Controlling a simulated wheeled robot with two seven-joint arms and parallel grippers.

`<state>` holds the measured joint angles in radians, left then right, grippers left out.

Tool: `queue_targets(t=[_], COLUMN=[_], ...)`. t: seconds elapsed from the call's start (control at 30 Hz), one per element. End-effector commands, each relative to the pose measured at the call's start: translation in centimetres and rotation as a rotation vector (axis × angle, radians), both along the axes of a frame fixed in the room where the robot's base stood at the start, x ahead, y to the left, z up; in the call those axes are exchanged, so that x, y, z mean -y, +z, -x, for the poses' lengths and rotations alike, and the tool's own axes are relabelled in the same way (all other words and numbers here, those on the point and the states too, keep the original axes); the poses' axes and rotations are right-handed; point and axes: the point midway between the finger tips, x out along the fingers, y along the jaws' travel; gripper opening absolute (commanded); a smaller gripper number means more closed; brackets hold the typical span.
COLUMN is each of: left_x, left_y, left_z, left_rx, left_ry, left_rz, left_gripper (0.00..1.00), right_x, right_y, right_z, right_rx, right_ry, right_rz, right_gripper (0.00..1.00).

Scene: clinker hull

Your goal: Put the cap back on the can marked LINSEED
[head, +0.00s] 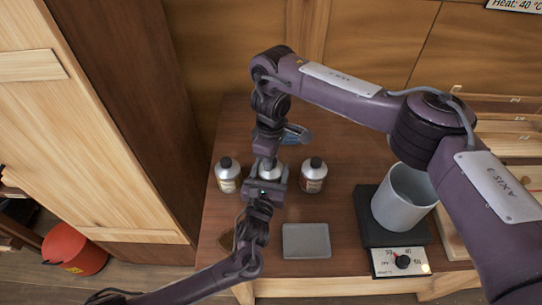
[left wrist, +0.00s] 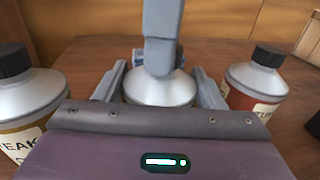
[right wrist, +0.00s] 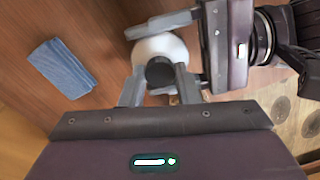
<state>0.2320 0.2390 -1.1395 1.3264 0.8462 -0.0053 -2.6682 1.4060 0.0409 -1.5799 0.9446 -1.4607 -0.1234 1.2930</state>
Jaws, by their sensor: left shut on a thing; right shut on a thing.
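Three silver cans stand in a row on the brown table. The left can (head: 228,176) has a black cap and a label starting TEAK in the left wrist view (left wrist: 28,100). The right can (head: 313,177) also has a black cap. The middle can (left wrist: 160,90) has its label hidden. My left gripper (left wrist: 158,92) is shut around the middle can's body. My right gripper (right wrist: 160,84) is above it, shut on a black cap (right wrist: 160,71) over the can's top. I cannot tell whether the cap touches the neck.
A blue cloth (right wrist: 62,68) lies behind the cans. A grey tray (head: 306,241) is in front of them. To the right, a grey pot (head: 404,200) stands on a black hot plate (head: 402,251) with a dial. A red bucket (head: 74,248) is on the floor at left.

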Motion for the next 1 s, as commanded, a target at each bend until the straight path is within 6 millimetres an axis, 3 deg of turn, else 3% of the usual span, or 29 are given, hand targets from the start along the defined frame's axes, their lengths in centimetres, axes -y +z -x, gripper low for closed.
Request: queue_targets(t=[0.1,0.27,0.3,0.47,0.77,1.0], left_x=[0.1,0.1,0.1,0.1,0.0,0.0], left_y=[0.0,0.0,0.0,0.0,0.0,0.0], left_z=[0.0,0.0,0.0,0.0,0.0,0.0], left_rx=[0.000,0.000,0.000,0.000,0.000,-0.001], left_ry=[-0.001,-0.001,-0.001,-0.001,-0.001,-0.001], left_rz=[0.000,0.000,0.000,0.000,0.000,0.000], left_gripper=[0.00,0.00,0.00,0.00,0.00,0.00], right_x=[0.0,0.0,0.0,0.0,0.0,0.0], right_y=[0.0,0.0,0.0,0.0,0.2,3.3], right_z=[-0.1,-0.1,-0.1,0.0,-0.1,-0.2], right_rx=[0.002,0.002,0.002,0.001,0.001,0.007], right_ry=[-0.205,-0.217,-0.216,-0.215,-0.213,-0.209], right_rz=[-0.001,-0.001,-0.001,0.000,0.000,0.001], right_gripper=[0.01,0.01,0.33,0.54,0.54,0.54])
